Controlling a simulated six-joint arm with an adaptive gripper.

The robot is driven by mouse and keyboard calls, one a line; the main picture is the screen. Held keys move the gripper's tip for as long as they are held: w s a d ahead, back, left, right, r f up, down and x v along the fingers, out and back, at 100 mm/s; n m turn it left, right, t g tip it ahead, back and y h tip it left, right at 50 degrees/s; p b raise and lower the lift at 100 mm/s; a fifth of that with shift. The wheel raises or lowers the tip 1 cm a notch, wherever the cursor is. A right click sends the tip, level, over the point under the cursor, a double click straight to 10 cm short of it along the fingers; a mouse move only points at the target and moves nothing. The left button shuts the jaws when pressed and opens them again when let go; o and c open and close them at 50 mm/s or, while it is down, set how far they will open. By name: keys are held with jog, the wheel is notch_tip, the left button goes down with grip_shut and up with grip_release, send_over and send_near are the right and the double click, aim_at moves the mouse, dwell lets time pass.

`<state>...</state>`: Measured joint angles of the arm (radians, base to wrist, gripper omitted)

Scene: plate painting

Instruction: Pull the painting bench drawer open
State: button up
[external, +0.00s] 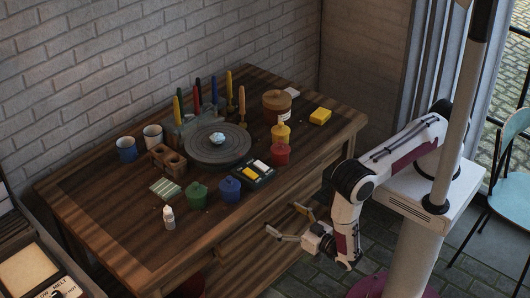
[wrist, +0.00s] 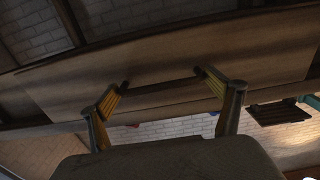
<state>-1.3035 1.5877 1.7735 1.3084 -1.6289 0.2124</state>
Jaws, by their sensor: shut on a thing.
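The painting bench (external: 95,235) is a dark wooden table with a drawer in its front side. The drawer front (external: 255,232) shows as a brown panel under the top, and also in the wrist view (wrist: 230,60). A dark, narrow handle (wrist: 165,87) runs along the panel between my fingertips. My gripper (external: 288,222) is at the drawer front, with its two fingers apart and shut on the handle. In the wrist view my gripper (wrist: 161,82) has one fingertip at each end of the handle. I cannot tell how far the drawer stands out.
The bench top holds a round turntable (external: 217,158) with a small bowl, several paint pots such as a blue one (external: 229,190), brushes, and a white bottle (external: 168,217). A pale blue chair (external: 495,205) stands right of my arm. Floor is clear before the bench.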

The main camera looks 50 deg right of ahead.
jog(key=s, duration=2)
jog(key=shift+s+d, duration=0.2)
jog(key=shift+f, duration=0.1)
jog(key=o, duration=1.3)
jog(key=shift+c, duration=0.2)
jog(key=shift+s+a, duration=0.15)
jog(key=shift+s, duration=0.05)
jog(key=s, duration=1.1)
jog(key=shift+s, duration=0.35)
